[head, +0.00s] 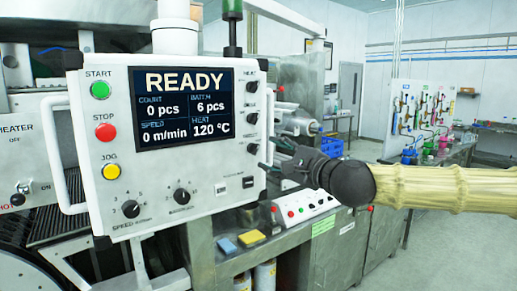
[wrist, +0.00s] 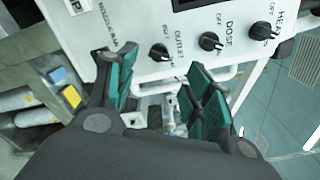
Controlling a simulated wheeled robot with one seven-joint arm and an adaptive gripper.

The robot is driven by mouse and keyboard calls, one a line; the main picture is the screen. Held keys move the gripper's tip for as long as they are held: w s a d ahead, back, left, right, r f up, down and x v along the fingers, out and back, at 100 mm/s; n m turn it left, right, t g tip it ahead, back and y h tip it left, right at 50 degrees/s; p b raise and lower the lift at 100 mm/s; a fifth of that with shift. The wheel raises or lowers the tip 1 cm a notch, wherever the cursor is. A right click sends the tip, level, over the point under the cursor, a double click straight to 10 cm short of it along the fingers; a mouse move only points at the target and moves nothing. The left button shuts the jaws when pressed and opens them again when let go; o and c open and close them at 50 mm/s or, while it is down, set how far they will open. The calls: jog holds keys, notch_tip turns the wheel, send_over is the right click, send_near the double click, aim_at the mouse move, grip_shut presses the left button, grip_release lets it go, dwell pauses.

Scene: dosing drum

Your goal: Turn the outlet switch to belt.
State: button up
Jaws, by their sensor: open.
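The outlet switch is a small black rotary knob on the white control panel (head: 150,205). In the wrist view the outlet switch (wrist: 158,52) sits under the word OUTLET, with position labels only partly readable. In the head view the outlet switch (head: 252,148) is the lowest knob in the right column. My gripper (head: 268,156) is open and empty at the panel's right edge, close to the switch. In the wrist view my gripper (wrist: 163,65) has its green-padded fingers apart, with the switch showing between and just beyond the tips. I see no contact with it.
The dose knob (wrist: 210,41) and heat knob (wrist: 262,31) sit beside the outlet switch. A white side handle (head: 269,125) runs along the panel's right edge, close to my gripper. Below stand a white button box (head: 305,208) and blue and yellow blocks on a metal ledge.

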aim_at(256, 149)
jog(key=shift+p+x, duration=1.25)
jog(key=shift+x, duration=2.7)
jog(key=c, duration=1)
